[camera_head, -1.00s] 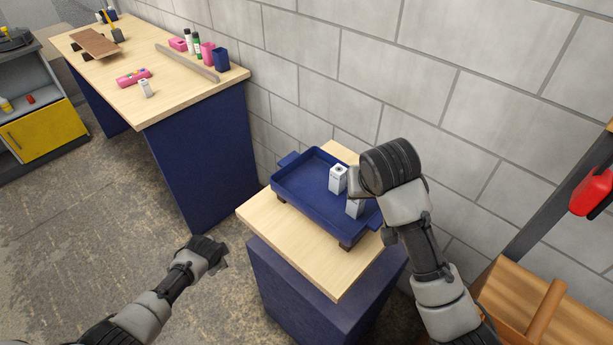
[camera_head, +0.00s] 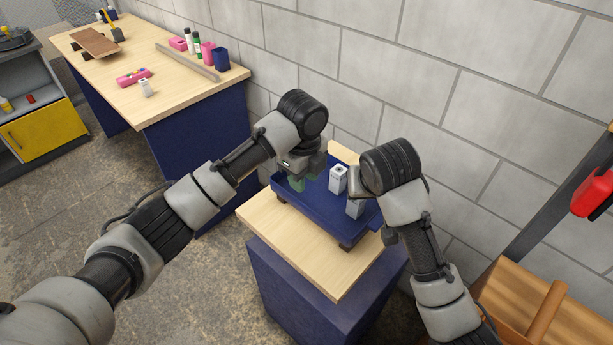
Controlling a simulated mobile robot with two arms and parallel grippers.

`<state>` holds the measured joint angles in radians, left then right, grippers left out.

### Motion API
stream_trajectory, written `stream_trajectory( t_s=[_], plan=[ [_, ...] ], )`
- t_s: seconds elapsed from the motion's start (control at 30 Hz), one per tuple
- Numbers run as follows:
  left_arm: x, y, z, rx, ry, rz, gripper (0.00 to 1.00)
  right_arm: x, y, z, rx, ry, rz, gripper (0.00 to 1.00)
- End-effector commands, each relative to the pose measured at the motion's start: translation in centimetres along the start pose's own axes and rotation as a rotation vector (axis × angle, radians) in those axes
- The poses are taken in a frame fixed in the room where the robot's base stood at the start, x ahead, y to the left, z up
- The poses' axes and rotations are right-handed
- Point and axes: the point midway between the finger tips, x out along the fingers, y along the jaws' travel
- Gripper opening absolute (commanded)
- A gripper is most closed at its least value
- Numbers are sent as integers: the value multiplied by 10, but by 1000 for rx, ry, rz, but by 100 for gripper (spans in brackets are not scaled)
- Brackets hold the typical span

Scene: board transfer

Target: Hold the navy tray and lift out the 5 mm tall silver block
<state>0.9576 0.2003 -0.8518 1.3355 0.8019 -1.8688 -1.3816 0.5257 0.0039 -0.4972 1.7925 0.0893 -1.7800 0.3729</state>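The navy tray (camera_head: 318,218) sits on a small wood-topped stand. Two silver blocks stand upright in it: one near the middle (camera_head: 338,180) and one nearer the right end (camera_head: 355,209), partly covered by my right arm. I cannot tell their height difference from here. My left gripper (camera_head: 299,181) points down over the tray's left end and hides the left handle; whether it touches the tray is unclear. My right gripper (camera_head: 358,182) is over the right part of the tray, beside the blocks, with its fingers mostly hidden behind the wrist.
The stand's wooden top (camera_head: 290,240) is bare in front of the tray. A block wall rises close behind. A long workbench (camera_head: 180,100) at the back left holds bottles, a pink case and another small silver block (camera_head: 146,88). A wooden carrier (camera_head: 535,320) is at the lower right.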

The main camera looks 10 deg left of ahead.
Motion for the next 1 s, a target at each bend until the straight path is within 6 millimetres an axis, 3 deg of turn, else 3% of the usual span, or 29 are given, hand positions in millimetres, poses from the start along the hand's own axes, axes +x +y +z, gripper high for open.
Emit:
stream_trajectory(
  t_s=[0.17,0.7,1.0],
  plan=[
    [7,1,-10,35,9,22,34,0,0,0,0,0,0,43],
    [93,2,-10,31,9,19,34,0,0,0,0,0,0,43],
    [106,2,-9,31,7,18,34,0,0,0,0,0,0,43]
  ],
)
